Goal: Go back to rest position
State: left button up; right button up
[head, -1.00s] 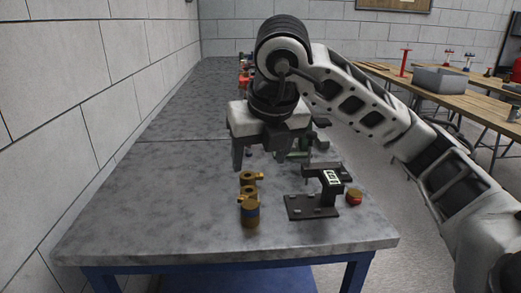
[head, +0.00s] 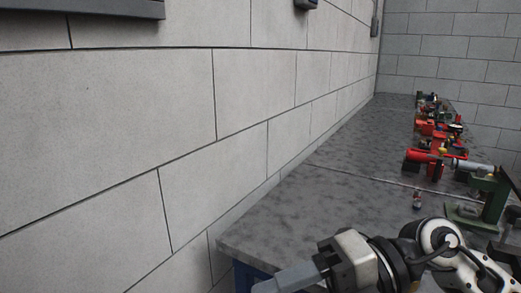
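My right gripper (head: 278,283) is at the bottom of the head view, its arm coming in from the lower right. It points left, in front of the near end of the grey worktop (head: 270,228). Its pale body and a grey finger show. The fingers overlap from this side, so I cannot tell whether they are apart, and I see nothing held. My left gripper is out of view.
The worktop runs back along a block wall (head: 120,130). The worktop's left part is clear.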

jog(key=w+d+r+m+t+y, duration=0.15)
jog(key=w+m+t+y, duration=0.45)
jog(key=m+t, duration=0.85)
jog(key=w+d+f+m+t+h, duration=0.3)
jog(key=d+f+m+t+h, duration=0.2)
jog(key=f+m+t+h, duration=0.65)
jog(key=s+d+f+m+g+h, duration=0.2)
jog(key=s+f+m+g, duration=0.3)
jog(key=f, duration=0.4)
jog(key=s+d+f+m+g+h, duration=0.2)
jog(key=s+f+m+g, duration=0.3)
jog(key=f, duration=0.5)
jog(key=shift+s+g+h, duration=0.65)
jog(key=shift+s+g, duration=0.05)
jog(key=shift+g, duration=0.4)
